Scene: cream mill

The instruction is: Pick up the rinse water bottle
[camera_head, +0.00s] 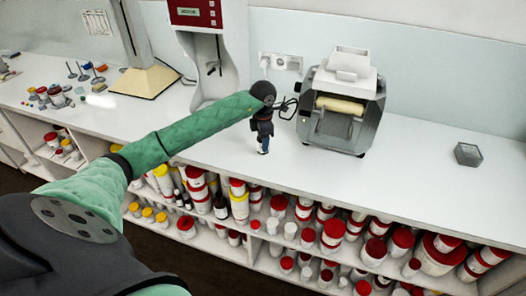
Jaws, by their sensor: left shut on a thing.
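My left arm (205,127) reaches in from the left over the white counter. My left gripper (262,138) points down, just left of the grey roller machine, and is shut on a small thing. Only a little white and blue of this thing shows at the fingertips, which fits the rinse water bottle (262,149); most of it is hidden by the gripper. It is at or just above the counter top; I cannot tell whether it touches. My right gripper is not in view.
The roller machine (341,104) stands close right of the gripper, with a wall socket (281,62) and cable behind. A red-and-grey device (208,50) stands behind the arm. A small grey tray (467,154) sits far right. Shelves below hold several jars (333,233). The front counter is clear.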

